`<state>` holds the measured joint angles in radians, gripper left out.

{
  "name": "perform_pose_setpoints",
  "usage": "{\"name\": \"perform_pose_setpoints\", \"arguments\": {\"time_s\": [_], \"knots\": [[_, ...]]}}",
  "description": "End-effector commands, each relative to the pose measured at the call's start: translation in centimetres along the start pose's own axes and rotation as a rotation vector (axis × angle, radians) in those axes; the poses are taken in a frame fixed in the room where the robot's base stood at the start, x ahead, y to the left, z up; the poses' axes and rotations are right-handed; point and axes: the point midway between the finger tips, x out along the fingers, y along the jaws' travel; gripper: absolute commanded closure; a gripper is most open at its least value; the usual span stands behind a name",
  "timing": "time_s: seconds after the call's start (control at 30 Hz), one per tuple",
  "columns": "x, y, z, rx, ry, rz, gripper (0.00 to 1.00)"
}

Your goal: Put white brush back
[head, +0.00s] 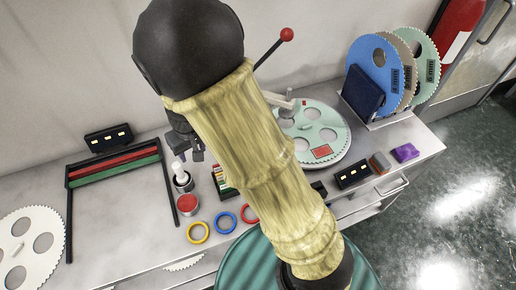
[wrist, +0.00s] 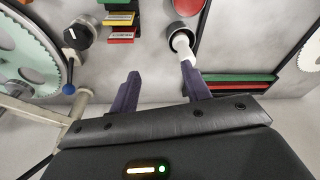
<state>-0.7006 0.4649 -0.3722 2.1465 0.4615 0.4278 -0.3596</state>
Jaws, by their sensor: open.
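The white brush (head: 179,170) stands upright in a small dark-rimmed cup (head: 185,187) on the bench. In the wrist view the brush (wrist: 186,50) shows as a pale stick coming out of the cup (wrist: 178,38). My gripper (head: 190,157) is above the bench, just behind and beside the brush. In the wrist view its two purple fingers (wrist: 161,80) are apart with nothing between them. The brush top is close to the right finger's tip; I cannot tell whether they touch.
A red-topped pot (head: 188,204) stands in front of the cup. A black frame with red and green bars (head: 115,165) lies left. Blue, red and yellow rings (head: 198,232) and a stack of coloured blocks (head: 222,180) are close by. A pale green toothed disc (head: 335,137) lies right.

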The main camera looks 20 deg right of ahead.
Motion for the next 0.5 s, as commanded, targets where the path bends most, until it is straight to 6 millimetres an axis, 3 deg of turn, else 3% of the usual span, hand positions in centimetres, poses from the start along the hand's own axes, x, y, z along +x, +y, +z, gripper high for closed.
{"name": "perform_pose_setpoints", "arguments": {"time_s": [0.03, 0.2, 0.5], "knots": [[-1.0, 1.7, 1.0, 0.041, 0.002, -0.004, 0.52], [-3.9, 6.2, 4.7, 0.145, 0.013, 0.002, 0.52], [-8.1, 11.5, 12.1, 0.287, 0.058, 0.063, 0.52]]}}
